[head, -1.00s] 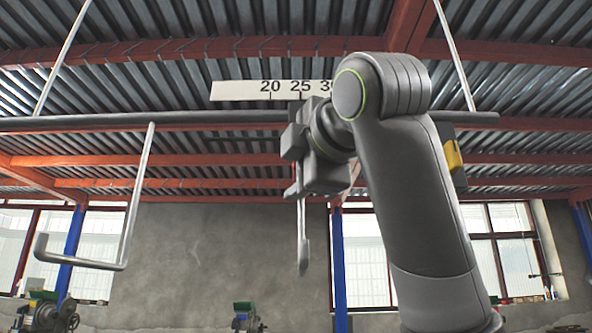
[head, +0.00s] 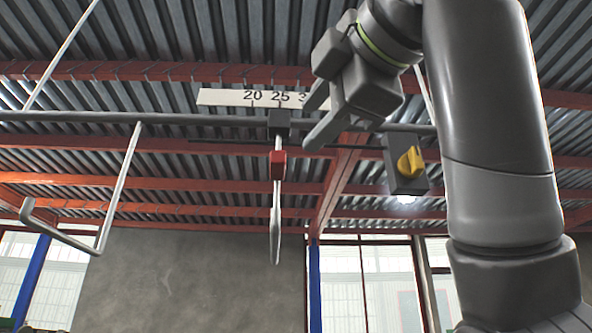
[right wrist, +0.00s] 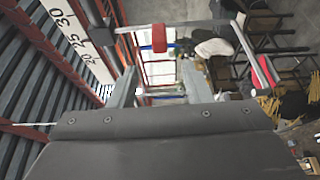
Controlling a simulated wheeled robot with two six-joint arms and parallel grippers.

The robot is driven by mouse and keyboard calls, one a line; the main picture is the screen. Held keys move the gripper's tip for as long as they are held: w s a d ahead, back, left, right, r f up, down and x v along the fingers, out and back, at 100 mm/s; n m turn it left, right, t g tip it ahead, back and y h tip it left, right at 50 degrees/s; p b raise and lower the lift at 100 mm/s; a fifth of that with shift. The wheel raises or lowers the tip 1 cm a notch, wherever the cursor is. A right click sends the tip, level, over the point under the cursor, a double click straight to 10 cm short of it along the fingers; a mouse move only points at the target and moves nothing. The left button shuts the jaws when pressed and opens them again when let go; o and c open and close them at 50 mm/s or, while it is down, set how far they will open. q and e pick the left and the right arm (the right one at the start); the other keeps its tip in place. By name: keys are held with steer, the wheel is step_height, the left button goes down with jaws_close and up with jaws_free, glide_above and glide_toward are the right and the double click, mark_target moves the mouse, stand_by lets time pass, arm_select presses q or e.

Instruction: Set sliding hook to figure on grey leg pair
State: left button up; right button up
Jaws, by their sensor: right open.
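The sliding hook hangs from the dark overhead rail (head: 190,118) in the head view. It has a black slider (head: 279,124), a red block (head: 278,165) and a pale shank (head: 276,215). The slider appears just under the 25 on the white number scale (head: 225,97); 20 is readable to the left. My right gripper (head: 315,118) is open and empty, to the right of the slider and apart from it. In the right wrist view the red block (right wrist: 160,38) shows beyond my open fingers (right wrist: 160,88). No grey leg pair is recognisable. My left gripper is out of view.
A dark box with a yellow knob (head: 409,164) is at the rail's right end, near my right arm. A pale bent rod (head: 118,188) hangs at the left. My right gripper hides the scale's right part.

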steer(key=v, duration=0.3)
steer(key=shift+s+d+b, duration=0.1)
steer(key=shift+s+b, duration=0.1)
steer(key=shift+b, duration=0.2)
